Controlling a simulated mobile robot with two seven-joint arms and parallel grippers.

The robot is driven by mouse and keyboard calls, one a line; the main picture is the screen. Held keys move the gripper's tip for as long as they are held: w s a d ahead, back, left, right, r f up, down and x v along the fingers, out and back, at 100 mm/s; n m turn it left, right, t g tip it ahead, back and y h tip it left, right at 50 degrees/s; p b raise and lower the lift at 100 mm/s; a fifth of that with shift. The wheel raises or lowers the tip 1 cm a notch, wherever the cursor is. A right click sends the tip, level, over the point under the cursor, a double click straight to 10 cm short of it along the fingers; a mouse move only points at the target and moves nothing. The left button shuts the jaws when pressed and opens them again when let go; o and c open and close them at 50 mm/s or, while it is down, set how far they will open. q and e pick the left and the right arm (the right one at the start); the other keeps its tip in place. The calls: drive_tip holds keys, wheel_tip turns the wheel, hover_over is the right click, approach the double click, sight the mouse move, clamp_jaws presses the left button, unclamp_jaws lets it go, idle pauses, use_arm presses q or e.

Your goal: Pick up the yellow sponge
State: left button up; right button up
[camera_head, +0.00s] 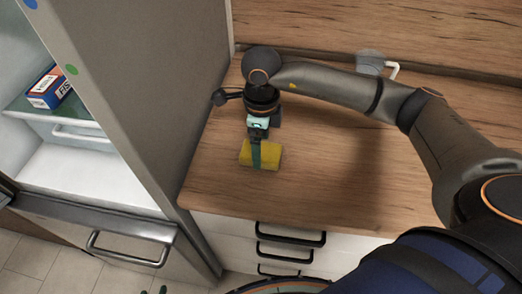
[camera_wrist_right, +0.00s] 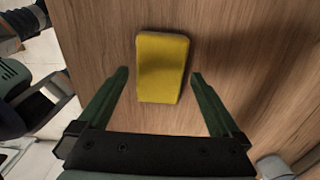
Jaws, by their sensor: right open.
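The yellow sponge (camera_head: 272,155) lies on the wooden countertop, near its left front part. In the right wrist view the sponge (camera_wrist_right: 162,66) lies ahead of my right gripper (camera_wrist_right: 160,75), with its near end between the two green fingers. There is a gap on each side of the sponge. In the head view my right gripper (camera_head: 256,160) is over the sponge, pointing down, and hides part of it. The gripper is open and empty. My left gripper is not in view.
The countertop (camera_head: 330,190) is clear to the right of the sponge. A tall grey fridge side (camera_head: 150,70) stands to the left, with a fish box (camera_head: 48,88) on a shelf inside. Drawers with black handles (camera_head: 290,232) are below the counter. A grey mug-like object (camera_head: 370,62) stands at the back.

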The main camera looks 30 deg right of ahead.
wheel_tip(320, 180, down, 2)
drive_tip(key=c, duration=1.2)
